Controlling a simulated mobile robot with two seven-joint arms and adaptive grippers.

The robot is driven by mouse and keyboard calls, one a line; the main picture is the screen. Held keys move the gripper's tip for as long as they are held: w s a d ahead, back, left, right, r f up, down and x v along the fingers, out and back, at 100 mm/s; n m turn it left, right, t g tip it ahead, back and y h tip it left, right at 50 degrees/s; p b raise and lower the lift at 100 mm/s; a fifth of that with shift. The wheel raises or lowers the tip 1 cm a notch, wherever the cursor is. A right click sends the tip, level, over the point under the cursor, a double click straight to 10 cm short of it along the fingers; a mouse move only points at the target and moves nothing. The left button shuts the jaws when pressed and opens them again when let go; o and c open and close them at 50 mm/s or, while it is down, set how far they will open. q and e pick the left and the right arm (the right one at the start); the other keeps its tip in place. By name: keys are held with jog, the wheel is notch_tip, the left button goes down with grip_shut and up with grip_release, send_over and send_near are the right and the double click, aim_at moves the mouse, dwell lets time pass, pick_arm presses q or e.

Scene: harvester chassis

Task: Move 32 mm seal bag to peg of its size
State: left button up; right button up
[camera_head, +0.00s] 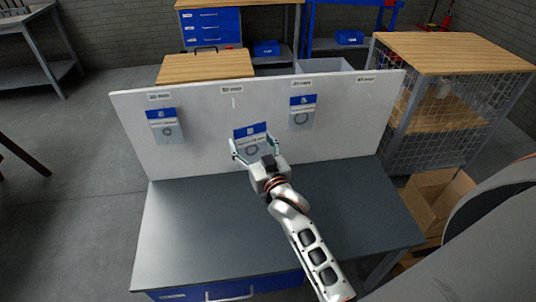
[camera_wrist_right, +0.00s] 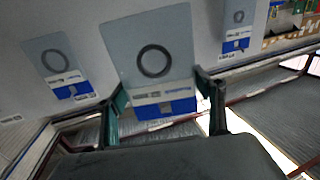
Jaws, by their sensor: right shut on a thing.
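The seal bag (camera_head: 252,141) is a clear pouch with a blue header and a dark ring inside. My right gripper (camera_head: 256,150) is shut on it, a finger at each side edge, in front of the white board and a little below the second label. In the right wrist view the bag (camera_wrist_right: 148,85) shows upside down between the fingers (camera_wrist_right: 162,108), its ring in plain view. The second label (camera_head: 232,89) appears to read 32 mm. The small peg (camera_head: 235,102) under it is bare. The bag's printed size is too small to read. My left gripper is out of view.
Similar bags hang under the first label (camera_head: 165,126) and the third label (camera_head: 302,112). The fourth label (camera_head: 366,79) has no bag under it. The board (camera_head: 200,150) stands on a grey bench (camera_head: 200,225) with a clear top. A mesh cage (camera_head: 440,130) stands right.

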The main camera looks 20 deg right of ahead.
jog(key=w+b, duration=0.1)
jog(key=w, duration=0.4)
jog(key=w+b, duration=0.1)
jog(key=w, duration=0.4)
jog(key=w+b, duration=0.1)
jog(key=w, duration=0.4)
jog(key=shift+f, duration=0.35)
jog(key=shift+w+d+f+b, duration=0.15)
jog(key=shift+w+b, duration=0.15)
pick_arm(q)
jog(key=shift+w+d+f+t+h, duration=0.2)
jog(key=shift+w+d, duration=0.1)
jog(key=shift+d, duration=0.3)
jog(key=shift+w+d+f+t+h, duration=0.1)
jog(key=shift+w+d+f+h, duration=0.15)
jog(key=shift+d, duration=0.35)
pick_arm(e)
jog(key=shift+w+f, duration=0.15)
jog(key=shift+w, duration=0.15)
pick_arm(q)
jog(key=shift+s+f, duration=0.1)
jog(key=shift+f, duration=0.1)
pick_arm(e)
jog(key=shift+d, duration=0.1)
